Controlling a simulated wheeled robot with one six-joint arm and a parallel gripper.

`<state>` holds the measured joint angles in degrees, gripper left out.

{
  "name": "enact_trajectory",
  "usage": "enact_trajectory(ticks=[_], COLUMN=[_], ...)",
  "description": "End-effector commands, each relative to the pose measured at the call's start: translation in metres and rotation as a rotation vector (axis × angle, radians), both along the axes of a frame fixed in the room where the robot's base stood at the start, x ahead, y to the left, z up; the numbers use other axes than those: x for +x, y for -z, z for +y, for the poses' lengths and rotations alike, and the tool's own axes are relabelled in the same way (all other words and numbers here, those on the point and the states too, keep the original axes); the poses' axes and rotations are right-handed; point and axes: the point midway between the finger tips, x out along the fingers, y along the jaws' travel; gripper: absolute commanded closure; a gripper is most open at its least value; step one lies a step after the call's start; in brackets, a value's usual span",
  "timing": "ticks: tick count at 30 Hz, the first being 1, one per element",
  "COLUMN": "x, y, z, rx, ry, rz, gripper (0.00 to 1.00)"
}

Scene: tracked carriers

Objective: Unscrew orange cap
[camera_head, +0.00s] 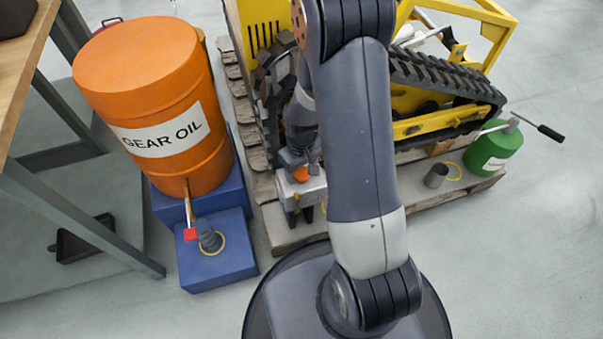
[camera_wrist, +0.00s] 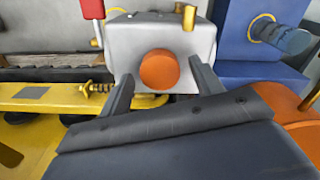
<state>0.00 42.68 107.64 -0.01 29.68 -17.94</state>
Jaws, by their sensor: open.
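The orange cap (camera_wrist: 159,69) is a round disc on the face of a light grey metal housing (camera_wrist: 192,51). In the wrist view my gripper (camera_wrist: 157,80) is open, with one dark finger on each side of the cap. The fingers appear apart from the cap; whether they reach its depth I cannot tell. In the head view a small part of the orange cap (camera_head: 300,174) shows beside my gripper (camera_head: 297,158), which is partly hidden by my arm.
An orange gear oil drum (camera_head: 150,85) stands on a blue stand (camera_head: 215,270) at left. A yellow tracked machine (camera_head: 420,125) rests on a wooden pallet (camera_head: 280,235). A green can (camera_head: 492,148) stands at right. A workbench (camera_head: 20,70) is at far left. Floor at lower right is clear.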

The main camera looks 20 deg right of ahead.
Motion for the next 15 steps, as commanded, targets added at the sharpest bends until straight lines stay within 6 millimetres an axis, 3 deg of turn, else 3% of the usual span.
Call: enact_trajectory(ticks=[15], x=[0.0], y=[0.0], z=[0.0], rx=[0.0], ry=[0.498], rz=[0.0], gripper=[0.38])
